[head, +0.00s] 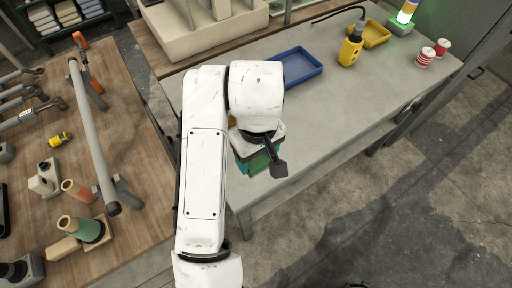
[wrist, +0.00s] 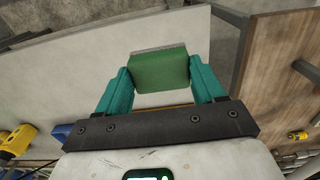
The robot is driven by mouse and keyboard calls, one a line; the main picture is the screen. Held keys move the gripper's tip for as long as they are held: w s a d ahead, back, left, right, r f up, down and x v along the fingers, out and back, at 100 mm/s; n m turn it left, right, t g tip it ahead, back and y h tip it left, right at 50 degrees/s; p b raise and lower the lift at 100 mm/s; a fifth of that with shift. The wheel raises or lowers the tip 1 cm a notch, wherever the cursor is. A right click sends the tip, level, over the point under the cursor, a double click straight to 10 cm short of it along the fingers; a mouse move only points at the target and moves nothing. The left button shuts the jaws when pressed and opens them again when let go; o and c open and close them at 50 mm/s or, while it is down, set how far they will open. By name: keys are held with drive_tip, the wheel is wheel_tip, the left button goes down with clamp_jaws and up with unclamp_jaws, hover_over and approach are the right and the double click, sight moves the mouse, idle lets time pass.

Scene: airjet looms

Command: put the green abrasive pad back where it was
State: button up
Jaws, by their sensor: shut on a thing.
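The green abrasive pad (wrist: 160,72) is a small green block with a thin grey layer along its far edge. My gripper (wrist: 160,82) has its two teal fingers shut on the pad's left and right sides in the wrist view. In the head view the pad (head: 259,163) shows partly below my white arm, near the left front end of the grey table (head: 345,95). My arm hides much of the gripper there. I cannot tell the gap between pad and tabletop.
A wooden bench (head: 115,95) with tools and cones is at left. The tabletop right of my gripper is clear.

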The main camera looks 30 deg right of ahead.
drive_tip(key=w+d+f, duration=0.1)
drive_tip(key=w+f, duration=0.1)
drive_tip(key=w+d+f, duration=0.1)
drive_tip(key=w+f, duration=0.1)
drive_tip(key=w+d+f, duration=0.1)
drive_tip(key=w+f, duration=0.1)
drive_tip(key=shift+w+f, duration=0.35)
drive_tip(key=shift+f, duration=0.05)
drive_tip(key=shift+w+d+f, duration=0.1)
drive_tip(key=shift+w+f, duration=0.05)
drive_tip(key=shift+f, duration=1.6)
drive_tip(key=shift+f, duration=0.15)
drive_tip(key=o, duration=1)
wheel_tip(320, 180, up, 12)
drive_tip(key=shift+r, duration=0.2)
